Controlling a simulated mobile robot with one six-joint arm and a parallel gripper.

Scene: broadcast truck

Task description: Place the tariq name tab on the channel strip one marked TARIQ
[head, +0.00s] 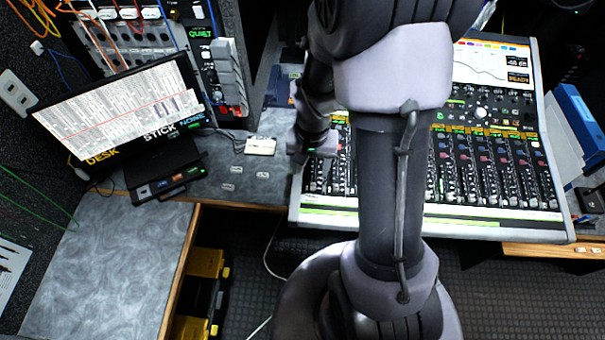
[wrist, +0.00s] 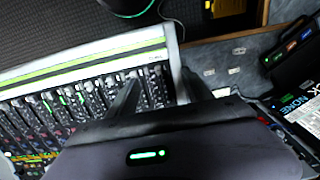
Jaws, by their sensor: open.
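Several small pale tabs lie on the grey desk left of the mixing console: one upper (head: 236,170), one lower (head: 229,187) and one to the right (head: 262,175). They also show in the wrist view (wrist: 239,51). Their lettering is too small to read, so I cannot tell which is tariq. The mixing console (head: 470,228) has many channel strips; no TARIQ marking is legible. My gripper (wrist: 153,72) is open over the console's left end, with nothing visible between its fingers. My arm hides part of the console's middle.
A cream block (head: 260,146) lies on the desk behind the tabs. A monitor (head: 120,110) and a dark tray with coloured items (head: 168,183) stand to the left. A yellow and black case (head: 205,280) is below the desk. The front left desk surface (head: 110,260) is clear.

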